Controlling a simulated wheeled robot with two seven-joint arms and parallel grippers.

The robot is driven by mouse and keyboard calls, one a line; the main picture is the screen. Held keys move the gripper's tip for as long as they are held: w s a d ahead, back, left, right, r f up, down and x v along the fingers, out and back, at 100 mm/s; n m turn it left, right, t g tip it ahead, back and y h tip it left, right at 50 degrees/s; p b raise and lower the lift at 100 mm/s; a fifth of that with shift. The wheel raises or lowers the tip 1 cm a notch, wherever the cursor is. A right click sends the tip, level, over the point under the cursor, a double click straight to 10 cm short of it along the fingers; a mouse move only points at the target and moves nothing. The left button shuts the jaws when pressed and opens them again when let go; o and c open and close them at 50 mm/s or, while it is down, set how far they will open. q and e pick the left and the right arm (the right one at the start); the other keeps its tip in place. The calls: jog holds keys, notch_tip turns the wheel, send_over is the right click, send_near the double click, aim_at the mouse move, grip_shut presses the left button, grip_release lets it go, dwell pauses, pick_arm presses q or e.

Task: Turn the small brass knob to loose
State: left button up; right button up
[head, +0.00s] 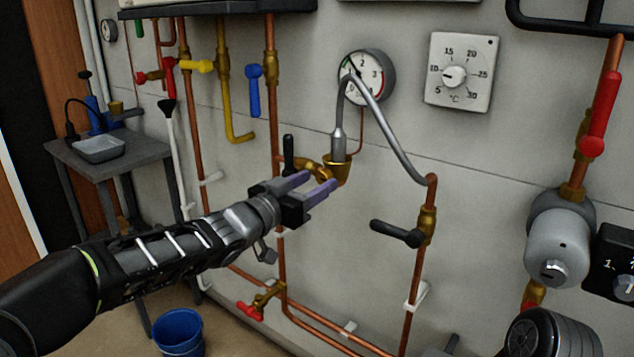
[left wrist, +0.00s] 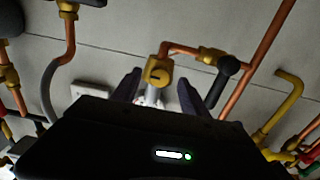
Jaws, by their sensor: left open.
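In the head view the brass fitting (head: 317,172) there is partly hidden by my fingers. My left gripper (head: 321,178) is open, its two purple fingers pointing at the fitting. In the left wrist view the gripper (left wrist: 159,90) has one finger on each side of the knob's line, with the knob just beyond or between the tips. I cannot tell whether they touch. My right gripper is not in view.
A black lever (head: 289,155) stands beside the fitting, close to my fingers. A brass cup (head: 340,172) under a grey hose end is right at the fingertips. A vertical copper pipe (head: 275,120) runs behind the gripper. A black-handled valve (head: 398,234) is lower right.

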pick_arm(q)
jog(key=shift+w+d, duration=0.4)
jog(key=shift+w, duration=0.15)
grip_shut()
